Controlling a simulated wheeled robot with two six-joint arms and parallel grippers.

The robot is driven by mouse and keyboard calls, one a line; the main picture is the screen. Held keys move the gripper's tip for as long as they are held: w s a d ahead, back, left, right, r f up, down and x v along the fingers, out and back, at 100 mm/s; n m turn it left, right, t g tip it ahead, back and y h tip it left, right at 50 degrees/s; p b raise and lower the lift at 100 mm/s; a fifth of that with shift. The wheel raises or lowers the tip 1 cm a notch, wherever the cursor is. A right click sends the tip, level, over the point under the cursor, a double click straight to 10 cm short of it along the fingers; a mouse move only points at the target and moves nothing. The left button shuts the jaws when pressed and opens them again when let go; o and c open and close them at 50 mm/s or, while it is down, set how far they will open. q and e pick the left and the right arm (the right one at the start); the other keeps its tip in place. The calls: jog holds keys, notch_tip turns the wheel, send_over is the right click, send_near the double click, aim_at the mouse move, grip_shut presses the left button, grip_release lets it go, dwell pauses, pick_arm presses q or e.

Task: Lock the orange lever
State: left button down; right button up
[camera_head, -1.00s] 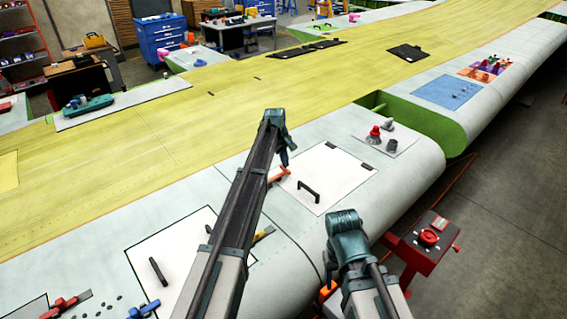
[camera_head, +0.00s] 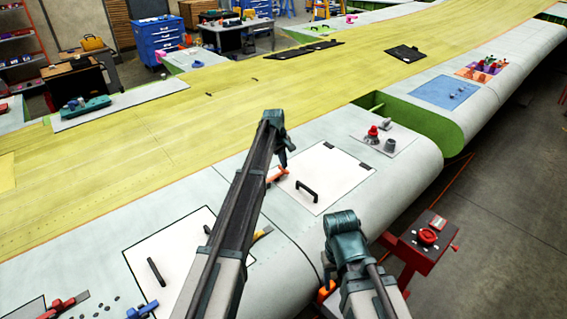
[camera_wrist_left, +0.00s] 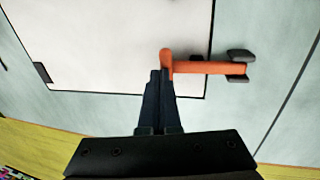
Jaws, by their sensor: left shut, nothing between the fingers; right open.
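The orange lever (camera_head: 277,175) lies at the left edge of a white hatch panel with a black handle, on the pale wing skin. In the left wrist view the lever (camera_wrist_left: 205,67) lies across the panel's edge, its outer end at a dark bracket (camera_wrist_left: 240,57). My left gripper (camera_wrist_left: 160,75) is shut and empty, with its fingertips right at the lever's inner end; I cannot tell whether they touch. In the head view the left gripper (camera_head: 285,160) is small above the lever. My right arm shows at the lower middle, but its fingers are hidden.
The white hatch panel (camera_head: 335,190) has a black handle (camera_head: 307,190). A plate with red and grey knobs (camera_head: 372,133) stands beyond it. A second white panel (camera_head: 185,250) lies to the left, partly behind my left arm. A red stand (camera_head: 428,240) is beside the wing's right edge.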

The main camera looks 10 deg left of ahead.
aim_at(279, 174)
pick_arm(q)
jog(key=shift+d+r+p, duration=0.15)
jog(key=shift+r+p, duration=0.35)
jog(key=shift+p, duration=0.1)
jog(key=p+v, duration=1)
jog(key=v, duration=0.1)
jog(key=shift+a, duration=0.25)
jog(key=shift+s+f, duration=0.15)
jog(key=shift+s, duration=0.05)
